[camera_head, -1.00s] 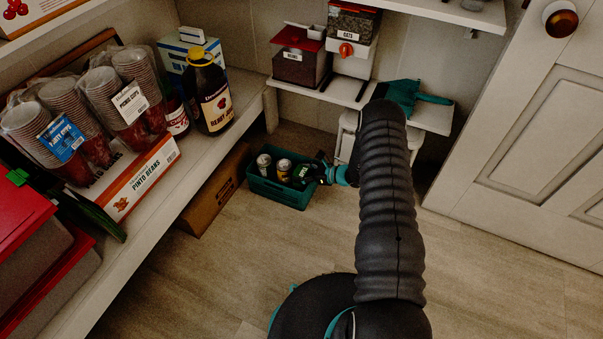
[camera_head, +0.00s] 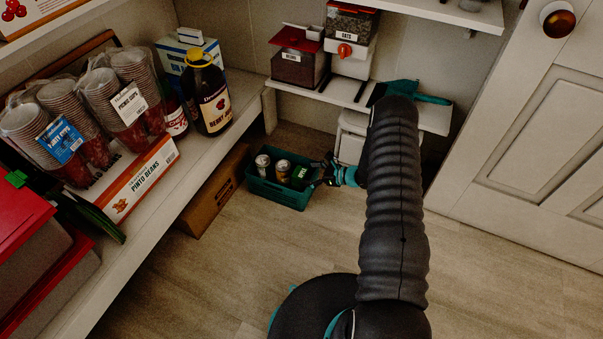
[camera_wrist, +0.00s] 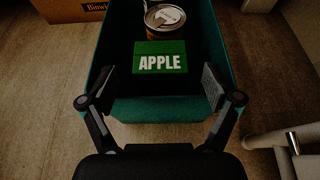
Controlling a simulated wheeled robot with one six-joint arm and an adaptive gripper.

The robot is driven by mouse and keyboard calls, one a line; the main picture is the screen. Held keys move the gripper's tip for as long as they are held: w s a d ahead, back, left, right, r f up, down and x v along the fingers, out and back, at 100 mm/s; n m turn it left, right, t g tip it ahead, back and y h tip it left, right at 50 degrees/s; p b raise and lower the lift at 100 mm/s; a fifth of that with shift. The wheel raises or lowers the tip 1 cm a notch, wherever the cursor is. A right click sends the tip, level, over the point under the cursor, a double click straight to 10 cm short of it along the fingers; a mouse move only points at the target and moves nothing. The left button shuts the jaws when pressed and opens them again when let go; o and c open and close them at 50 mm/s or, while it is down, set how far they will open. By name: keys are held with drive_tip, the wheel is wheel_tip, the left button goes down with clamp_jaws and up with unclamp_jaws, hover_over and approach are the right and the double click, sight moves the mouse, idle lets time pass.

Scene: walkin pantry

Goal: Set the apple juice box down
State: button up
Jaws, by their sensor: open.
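The apple juice box (camera_wrist: 160,58) is green with white "APPLE" lettering. It stands inside a teal crate (camera_wrist: 160,108), near the end closest to my gripper, beside a can (camera_wrist: 165,20). In the head view the juice box (camera_head: 301,177) shows at the right end of the crate (camera_head: 275,196). My gripper (camera_wrist: 151,92) is open, its two fingers spread apart on either side in front of the box, not touching it. In the head view my gripper (camera_head: 322,172) is at the crate's right end. The bottom of the box is hidden.
Two cans (camera_head: 283,170) stand in the crate left of the juice box. A cardboard box (camera_head: 214,190) lies on the floor left of the crate, under the shelf (camera_head: 200,150). Open floor lies in front.

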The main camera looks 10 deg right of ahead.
drive_tip(key=v, duration=0.8)
drive_tip(key=s+a+r+n+g+h, duration=0.1)
drive_tip(key=s+a+r+n+g, duration=0.3)
drive_tip(key=r, duration=0.7)
drive_tip(key=s+a+r+n+h, duration=0.1)
drive_tip(key=s+a+r+n, duration=0.3)
drive_tip(key=r, duration=0.6)
drive_tip(key=s+a+r+n+g+h, duration=0.1)
drive_tip(key=s+a+r+n+g, duration=0.15)
drive_tip(key=r+n, duration=0.6)
drive_tip(key=s+r+n+t+h, duration=0.2)
drive_tip(key=s+r+n+h, duration=0.2)
drive_tip(key=s+r, duration=0.4)
drive_tip(key=s+d+r+n+t+h, duration=0.1)
drive_tip(key=s+r+n+h, duration=0.3)
drive_tip(key=s+r, duration=0.5)
drive_tip(key=s+t, duration=0.1)
drive_tip(key=s, duration=0.5)
drive_tip(key=shift+s+d+r+n, duration=0.15)
drive_tip(key=shift+s+r+n, duration=0.1)
drive_tip(key=shift+r+n, duration=0.1)
